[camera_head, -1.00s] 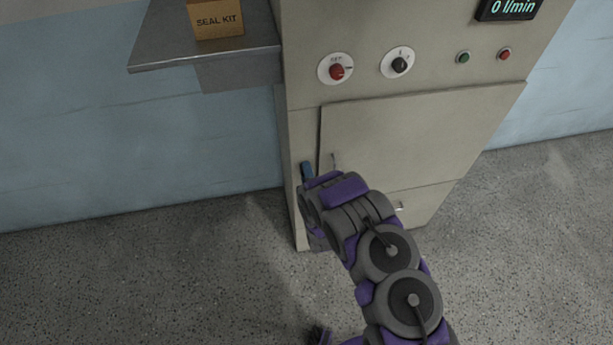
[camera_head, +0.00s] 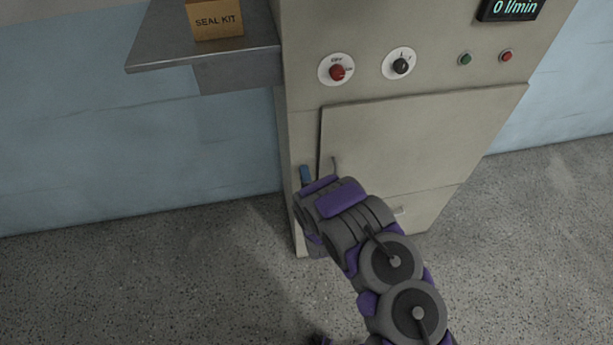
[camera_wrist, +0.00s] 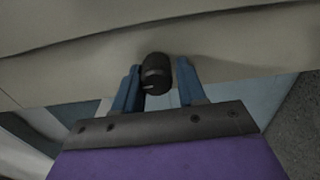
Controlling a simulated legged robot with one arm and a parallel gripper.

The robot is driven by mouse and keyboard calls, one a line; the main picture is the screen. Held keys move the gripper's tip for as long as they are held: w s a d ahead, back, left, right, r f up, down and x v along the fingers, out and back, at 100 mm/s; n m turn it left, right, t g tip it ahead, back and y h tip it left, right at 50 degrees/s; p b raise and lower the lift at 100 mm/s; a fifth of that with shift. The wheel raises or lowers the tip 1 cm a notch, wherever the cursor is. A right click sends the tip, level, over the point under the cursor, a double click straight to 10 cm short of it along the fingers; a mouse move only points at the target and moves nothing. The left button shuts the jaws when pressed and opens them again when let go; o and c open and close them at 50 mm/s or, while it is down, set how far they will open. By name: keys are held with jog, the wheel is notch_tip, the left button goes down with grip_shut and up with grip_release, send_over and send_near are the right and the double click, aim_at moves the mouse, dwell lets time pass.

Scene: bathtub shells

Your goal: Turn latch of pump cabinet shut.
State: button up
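The pump cabinet (camera_head: 400,140) is beige, and its front door looks closed flush. A dark round knob, apparently the latch (camera_wrist: 155,73), stands out from the beige panel in the wrist view. My gripper (camera_wrist: 158,82) has its two blue fingers on either side of this knob. The left finger is very close to the knob or touching it; a gap shows at the right finger. In the head view my gripper (camera_head: 306,176) is at the cabinet's left front edge, where the arm hides the latch and most of the fingers.
A red knob (camera_head: 337,72), a black knob (camera_head: 401,66) and green and red buttons sit above the door, under a display (camera_head: 510,9) reading 0 l/min. A metal shelf (camera_head: 160,57) with a seal kit box (camera_head: 214,20) juts out at left. The floor (camera_head: 120,285) is clear.

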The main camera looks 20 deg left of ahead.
jog(key=o, duration=0.3)
jog(key=shift+a, duration=0.2)
jog(key=shift+d, duration=0.15)
jog(key=shift+p+v, duration=2.05)
jog(key=shift+v, duration=6.55)
